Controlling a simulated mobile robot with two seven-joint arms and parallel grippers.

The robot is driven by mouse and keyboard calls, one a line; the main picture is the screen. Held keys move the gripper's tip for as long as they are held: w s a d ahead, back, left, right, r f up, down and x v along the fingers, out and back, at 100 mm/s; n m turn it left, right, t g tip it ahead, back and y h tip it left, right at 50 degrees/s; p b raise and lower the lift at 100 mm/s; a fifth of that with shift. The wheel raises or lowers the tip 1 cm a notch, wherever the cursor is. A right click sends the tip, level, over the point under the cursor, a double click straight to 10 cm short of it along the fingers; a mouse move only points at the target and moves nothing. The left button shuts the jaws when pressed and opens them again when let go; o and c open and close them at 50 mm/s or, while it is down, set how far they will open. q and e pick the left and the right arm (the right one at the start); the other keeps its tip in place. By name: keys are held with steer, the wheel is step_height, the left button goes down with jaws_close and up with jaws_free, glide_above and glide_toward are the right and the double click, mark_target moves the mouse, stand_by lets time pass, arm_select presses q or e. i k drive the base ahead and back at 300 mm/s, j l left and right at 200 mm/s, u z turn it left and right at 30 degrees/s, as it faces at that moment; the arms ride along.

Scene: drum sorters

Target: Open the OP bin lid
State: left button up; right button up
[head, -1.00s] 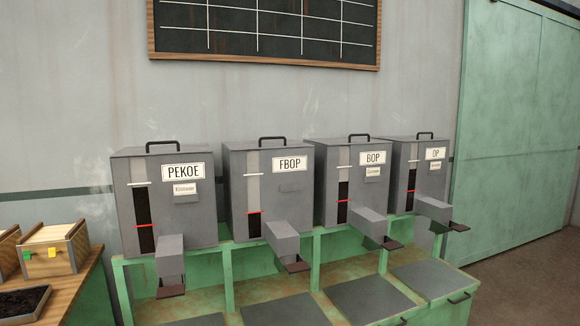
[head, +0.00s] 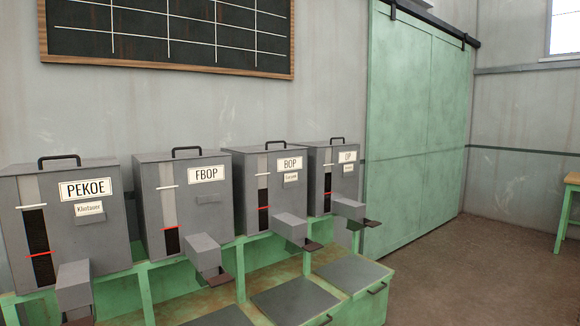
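The OP bin (head: 326,185) is the rightmost grey bin in the row, with an OP label (head: 347,157) and a level window on its front. Its lid (head: 330,145) lies flat and closed on top, with a black handle (head: 337,139). A grey spout (head: 348,209) with a dark plate juts from its lower front. Neither of my grippers is in view.
The BOP (head: 277,211), FBOP (head: 186,210) and PEKOE (head: 80,235) bins stand to the left on a green stand (head: 378,300) with grey hatches (head: 353,270). Bare floor (head: 455,280) lies to the right, before a green sliding door (head: 415,140). A wooden table (head: 572,180) is at far right.

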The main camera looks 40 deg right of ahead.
mark_target(327, 190)
steer(key=z, duration=0.45)
steer(key=i+l+z, duration=0.25)
steer(key=i+z, duration=0.65)
steer(key=i+j+z, duration=0.2)
steer(key=i, duration=1.15)
steer(key=i+l+z, duration=0.4)
steer(key=l, duration=0.15)
steer(key=i+l+z, duration=0.8)
steer(key=i+l+u, duration=0.1)
steer(key=i, duration=0.5)
steer(key=i+l, duration=0.2)
steer(key=i, duration=0.4)
steer(key=u, duration=0.05)
